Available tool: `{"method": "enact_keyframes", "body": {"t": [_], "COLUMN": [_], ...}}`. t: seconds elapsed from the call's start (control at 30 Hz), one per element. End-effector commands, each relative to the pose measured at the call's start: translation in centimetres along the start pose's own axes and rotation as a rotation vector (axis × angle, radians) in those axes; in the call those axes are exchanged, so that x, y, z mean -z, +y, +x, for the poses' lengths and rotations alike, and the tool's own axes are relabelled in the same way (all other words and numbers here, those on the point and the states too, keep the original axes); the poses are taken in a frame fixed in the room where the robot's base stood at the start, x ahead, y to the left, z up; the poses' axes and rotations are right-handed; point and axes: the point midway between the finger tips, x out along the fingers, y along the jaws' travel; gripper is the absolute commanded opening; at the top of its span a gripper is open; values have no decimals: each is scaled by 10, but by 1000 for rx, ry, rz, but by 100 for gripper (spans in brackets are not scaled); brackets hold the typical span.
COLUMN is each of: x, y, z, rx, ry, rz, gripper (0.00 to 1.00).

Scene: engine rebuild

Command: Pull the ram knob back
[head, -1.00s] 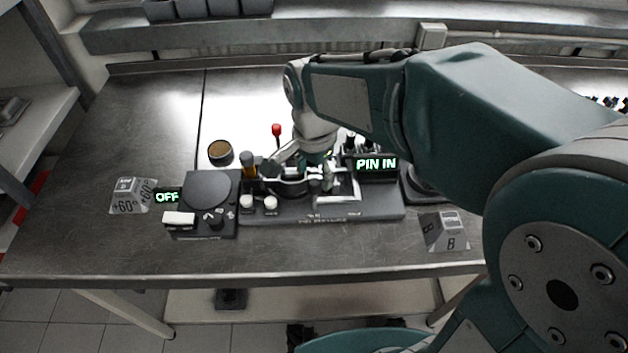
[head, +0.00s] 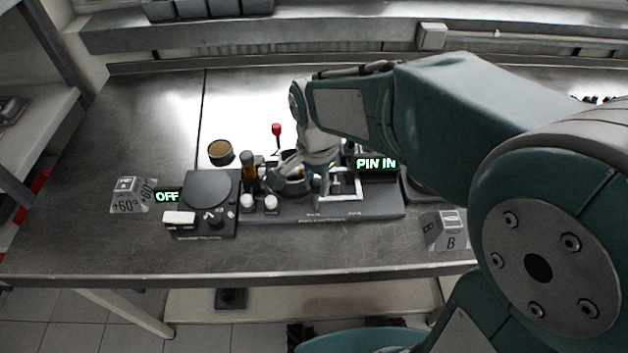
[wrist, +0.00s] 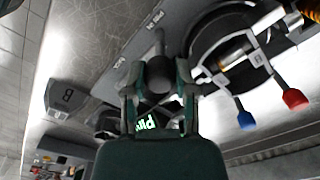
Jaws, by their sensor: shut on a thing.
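My gripper (head: 322,190) is over the middle of the dark press fixture (head: 385,206) on the steel bench, pointing down. In the wrist view my gripper (wrist: 157,82) has its two fingers on either side of a dark round knob (wrist: 157,62), which I take to be the ram knob, and is shut on it. In the head view the knob is hidden by my gripper and wrist. A lit sign (head: 376,164) behind the fixture reads "PIN IN".
Left of the fixture is a dark turntable unit (head: 208,188) with a lit "OFF" sign (head: 167,197). A red-tipped lever (head: 276,130) stands behind. Angled blocks sit at left (head: 133,195) and right (head: 443,230). The bench front is clear.

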Motion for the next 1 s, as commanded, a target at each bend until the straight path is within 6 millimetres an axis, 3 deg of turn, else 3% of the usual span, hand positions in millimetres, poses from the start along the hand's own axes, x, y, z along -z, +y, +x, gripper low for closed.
{"method": "enact_keyframes", "body": {"t": [0.4, 0.83, 0.87, 0.9, 0.93, 1.0], "x": [54, 62, 62, 62, 62, 62], "y": [52, 60, 60, 60, 60, 60], "z": [-1, -1, -1, -1, -1, -1], "rx": [4, 4, 4, 5, 5, 4], "ry": [4, 5, 5, 5, 5, 4], "rz": [6, 0, 0, 0, 0, 0], "gripper": [0, 0, 41, 58, 70, 70]}}
